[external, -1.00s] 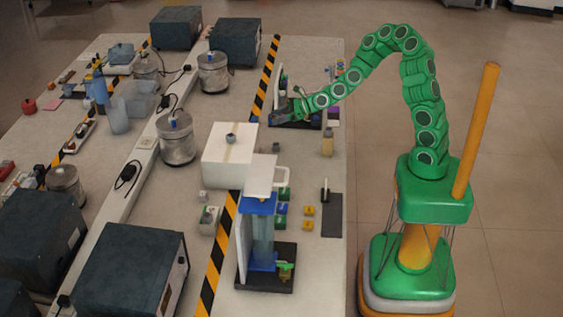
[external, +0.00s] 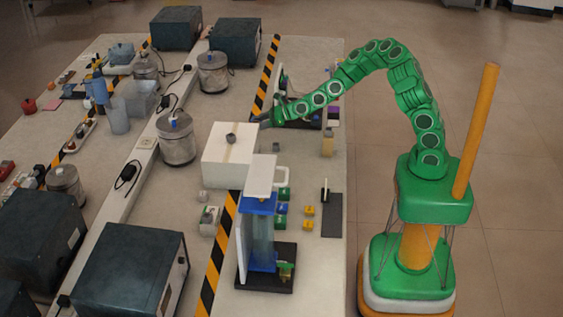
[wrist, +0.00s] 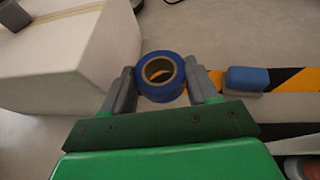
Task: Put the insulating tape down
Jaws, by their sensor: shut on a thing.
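The insulating tape (wrist: 142,88) is a blue roll with a brown inner core. In the wrist view it sits between the two grey fingers of my gripper (wrist: 160,83), which is shut on it. Striped tape on the table shows behind the roll. In the external view my gripper (external: 262,119) is over the table, just behind and right of the white box; the roll is too small to make out there.
The white box (external: 229,155) stands close to my gripper and also fills the left of the wrist view (wrist: 65,55). A metal pot (external: 177,139) stands left of the box.

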